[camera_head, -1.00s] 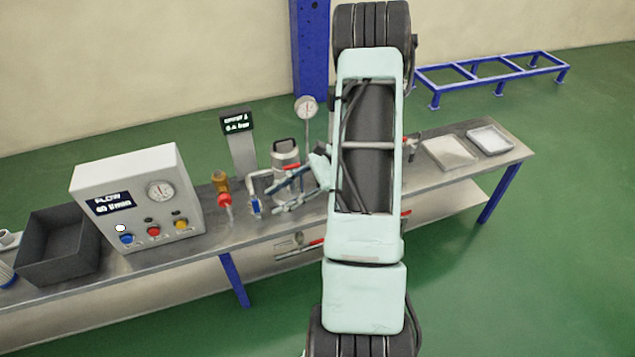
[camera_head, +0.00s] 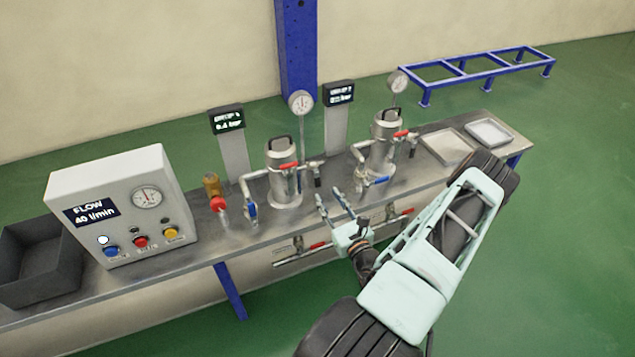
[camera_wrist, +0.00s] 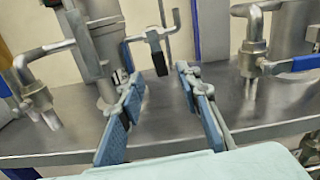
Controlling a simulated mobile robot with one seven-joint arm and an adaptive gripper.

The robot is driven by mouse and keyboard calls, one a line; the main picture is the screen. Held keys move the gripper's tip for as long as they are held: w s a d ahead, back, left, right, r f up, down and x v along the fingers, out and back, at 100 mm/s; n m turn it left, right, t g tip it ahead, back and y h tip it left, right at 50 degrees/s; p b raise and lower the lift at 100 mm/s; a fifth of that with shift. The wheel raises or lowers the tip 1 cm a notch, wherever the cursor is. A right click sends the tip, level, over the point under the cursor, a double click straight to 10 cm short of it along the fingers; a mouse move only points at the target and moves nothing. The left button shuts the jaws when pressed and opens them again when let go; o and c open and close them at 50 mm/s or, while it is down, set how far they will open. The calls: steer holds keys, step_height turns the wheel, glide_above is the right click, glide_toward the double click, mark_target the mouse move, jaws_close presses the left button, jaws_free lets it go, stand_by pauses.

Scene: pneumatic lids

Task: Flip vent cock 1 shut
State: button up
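I take vent cock 1 to be the fitting with the red lever (camera_head: 313,164) on the right side of the left steel vessel (camera_head: 283,180). Its lever lies roughly sideways, and a short dark outlet (camera_head: 317,182) hangs below. My gripper (camera_head: 330,192) is open and empty, in front of and below this cock, with its fingers pointing toward the bench back. In the wrist view, the open fingers (camera_wrist: 158,82) stand apart below a hanging dark piece (camera_wrist: 155,42) on a thin pipe. They seem not to touch it. The red lever cannot be made out there.
A right vessel (camera_head: 383,155) with its own red lever (camera_head: 402,134) and a blue-handled valve (camera_head: 377,182) stands nearby. Another blue-handled valve (camera_head: 250,210) is left of the left vessel. A flow box (camera_head: 125,210) and trays (camera_head: 447,147) occupy the bench ends.

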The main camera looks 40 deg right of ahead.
mark_target(318, 182)
steer(key=b+x, duration=0.1)
steer(key=x, duration=0.7)
steer(key=shift+w, duration=0.25)
jaws_close()
